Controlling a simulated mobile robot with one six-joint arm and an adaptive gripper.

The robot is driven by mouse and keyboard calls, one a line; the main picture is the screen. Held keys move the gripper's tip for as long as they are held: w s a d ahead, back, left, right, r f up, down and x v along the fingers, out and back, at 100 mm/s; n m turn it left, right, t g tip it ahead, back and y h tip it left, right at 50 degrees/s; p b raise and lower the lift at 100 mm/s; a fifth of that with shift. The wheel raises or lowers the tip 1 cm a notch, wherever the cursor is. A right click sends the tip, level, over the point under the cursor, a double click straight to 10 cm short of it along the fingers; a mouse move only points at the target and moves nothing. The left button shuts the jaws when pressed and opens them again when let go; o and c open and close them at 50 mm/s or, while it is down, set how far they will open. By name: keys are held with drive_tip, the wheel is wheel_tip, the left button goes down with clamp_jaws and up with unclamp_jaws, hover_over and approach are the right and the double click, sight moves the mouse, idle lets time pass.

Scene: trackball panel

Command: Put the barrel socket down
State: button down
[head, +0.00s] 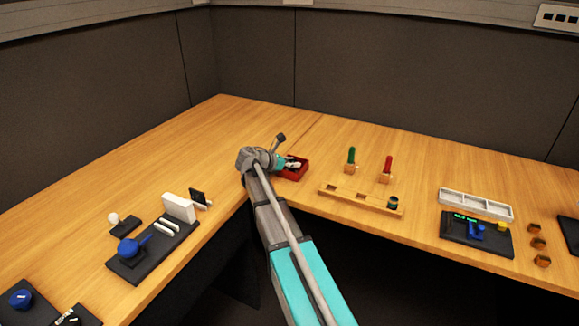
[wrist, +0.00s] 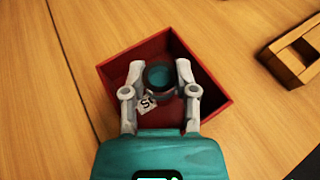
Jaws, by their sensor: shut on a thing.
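My gripper (wrist: 159,74) is shut on the barrel socket (wrist: 160,88), a short dark cylinder with a teal hollow at its top. A small white tag marked S (wrist: 147,104) shows just below it. The socket is within the outline of a red open-topped tray (wrist: 206,66). I cannot tell whether it touches the tray floor. In the head view, my gripper (head: 291,162) is over the red tray (head: 304,174) near the desk's inner corner; the held socket cannot be made out clearly there.
A wooden rack (head: 345,194) with square holes and a dark cylinder (head: 393,202) at its right end stands right of the tray. Green (head: 351,156) and red (head: 387,167) handled tools stand behind it. Dark control panels lie at left and right. The desk behind the tray is clear.

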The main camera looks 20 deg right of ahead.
drive_tip(key=shift+f, duration=0.15)
drive_tip(key=shift+c, duration=2)
unclamp_jaws()
drive_tip(key=shift+r, duration=0.2)
drive_tip(key=shift+a+r, duration=0.1)
drive_tip(key=p+v, duration=0.4)
drive_tip(key=v, duration=0.7)
drive_tip(key=shift+a+r+p, duration=0.1)
drive_tip(key=shift+a+p, duration=0.2)
drive_tip(key=shift+a, duration=0.05)
drive_tip(key=shift+s, duration=0.15)
